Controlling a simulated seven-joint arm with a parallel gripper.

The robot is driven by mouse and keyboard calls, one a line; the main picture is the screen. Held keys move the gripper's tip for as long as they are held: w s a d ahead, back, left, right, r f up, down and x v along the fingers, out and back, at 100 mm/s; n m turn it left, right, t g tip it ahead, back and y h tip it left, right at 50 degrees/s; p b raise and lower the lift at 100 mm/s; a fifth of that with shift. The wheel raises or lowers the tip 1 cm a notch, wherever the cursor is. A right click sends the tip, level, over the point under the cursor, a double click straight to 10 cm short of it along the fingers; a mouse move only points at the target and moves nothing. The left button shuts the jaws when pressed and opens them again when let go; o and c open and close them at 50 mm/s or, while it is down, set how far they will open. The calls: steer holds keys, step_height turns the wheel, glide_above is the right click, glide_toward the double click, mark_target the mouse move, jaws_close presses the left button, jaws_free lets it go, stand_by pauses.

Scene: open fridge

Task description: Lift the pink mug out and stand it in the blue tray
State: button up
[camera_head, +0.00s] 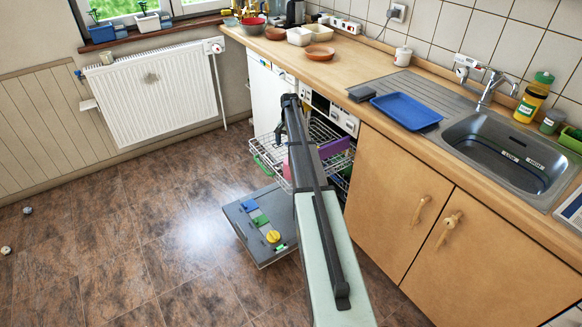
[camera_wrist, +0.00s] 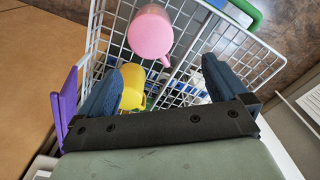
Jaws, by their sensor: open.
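The pink mug (camera_wrist: 150,35) lies in a white wire rack (camera_wrist: 222,38) in the wrist view, its handle toward the lower right. The rack is pulled out of an open dishwasher and also shows in the head view (camera_head: 322,130). My gripper (camera_wrist: 162,82) is open and empty above the rack, its two blue fingers apart. The mug is ahead of the fingertips, not between them. In the head view my arm hides much of the rack. The blue tray (camera_head: 406,110) lies empty on the drainboard left of the sink.
A yellow mug (camera_wrist: 131,88) is beside the left finger. A purple item (camera_wrist: 66,105) stands at the rack's left, and a green item (camera_wrist: 247,14) is at its far edge. The lowered dishwasher door (camera_head: 245,218) is below. A white lidded pot (camera_head: 402,56) stands behind the tray.

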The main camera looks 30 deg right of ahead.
steer(key=shift+s+a+m, duration=0.15)
steer(key=shift+s+m, duration=0.15)
steer(key=shift+m, duration=0.3)
steer(key=shift+f+m, duration=0.2)
steer(key=shift+m, duration=0.1)
step_height(320, 180, down, 8)
steer(key=shift+r, duration=0.1)
steer(key=shift+s+f, duration=0.2)
steer(key=shift+f, duration=1.2)
steer(key=shift+s+f, duration=0.2)
steer(key=shift+f, duration=1.2)
steer(key=c, duration=1.2)
steer(key=shift+r, duration=5)
steer(key=shift+c, duration=0.2)
